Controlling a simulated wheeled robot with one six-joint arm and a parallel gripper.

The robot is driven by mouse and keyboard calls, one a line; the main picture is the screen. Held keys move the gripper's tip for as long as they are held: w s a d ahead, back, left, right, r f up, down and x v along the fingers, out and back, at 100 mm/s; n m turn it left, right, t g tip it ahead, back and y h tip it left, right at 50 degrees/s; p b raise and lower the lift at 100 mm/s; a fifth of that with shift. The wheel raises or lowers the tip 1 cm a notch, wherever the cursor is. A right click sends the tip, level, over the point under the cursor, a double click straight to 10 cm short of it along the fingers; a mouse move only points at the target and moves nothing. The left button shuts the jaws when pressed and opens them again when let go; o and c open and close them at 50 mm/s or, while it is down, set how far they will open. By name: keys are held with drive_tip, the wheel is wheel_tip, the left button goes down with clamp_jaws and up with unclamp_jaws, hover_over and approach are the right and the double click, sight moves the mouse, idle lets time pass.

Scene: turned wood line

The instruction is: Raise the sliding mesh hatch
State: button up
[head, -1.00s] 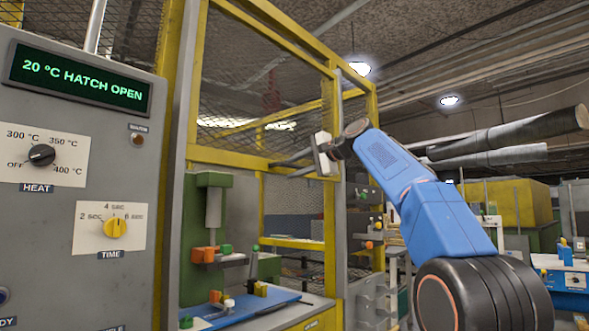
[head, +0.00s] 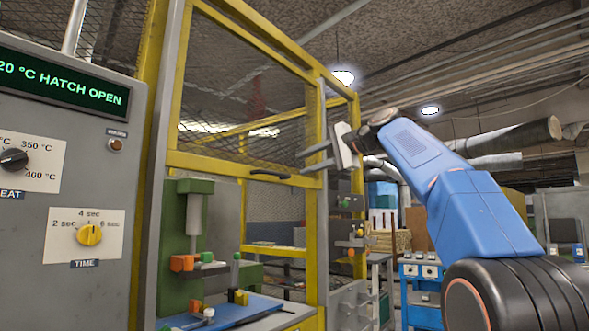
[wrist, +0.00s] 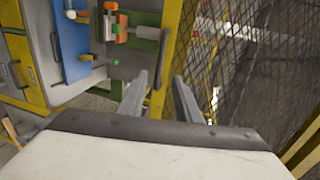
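The sliding mesh hatch (head: 235,169) is a yellow frame with wire mesh. It stands raised, its lower bar above the opening of the machine. A dark handle (head: 270,174) sits on that lower bar. My gripper (head: 303,162) is to the right of the handle, apart from it, with its two grey fingers spread and pointing left. The display (head: 62,84) on the grey panel reads 20 °C HATCH OPEN.
Below the hatch, a green press (head: 187,245) and a blue plate (head: 235,312) stand in the open bay. A yellow post (head: 312,245) borders the bay. The grey control panel (head: 50,230) with its yellow time knob (head: 89,234) is at the left.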

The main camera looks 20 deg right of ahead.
drive_tip(key=v, duration=0.4)
drive_tip(key=shift+s+d, duration=0.15)
idle(0.4)
drive_tip(key=s+a+f+n+g+h, duration=0.15)
drive_tip(key=s+f, duration=0.35)
drive_tip(key=f, duration=0.6)
drive_tip(key=s+a+f+n+g+h, duration=0.15)
drive_tip(key=s+f, duration=0.25)
drive_tip(key=f, duration=0.6)
drive_tip(key=s+a+f+g+h, duration=0.15)
drive_tip(key=s+f, duration=0.35)
drive_tip(key=f, duration=0.6)
drive_tip(key=s+f+n+g+h, duration=0.1)
drive_tip(key=s+f+n, duration=0.1)
drive_tip(key=s+f, duration=0.6)
drive_tip(key=s+d+f+n+g+h, duration=0.1)
drive_tip(key=s+f, duration=0.7)
drive_tip(key=f, duration=0.8)
drive_tip(key=s+f+n+g+h, duration=0.1)
drive_tip(key=s+f+n, duration=0.3)
drive_tip(key=s+f, duration=0.4)
wheel_tip(320, 180, down, 4)
drive_tip(key=shift+d+f+n+h, duration=0.15)
drive_tip(key=shift+d+n+h, duration=0.2)
drive_tip(key=shift+h, duration=0.5)
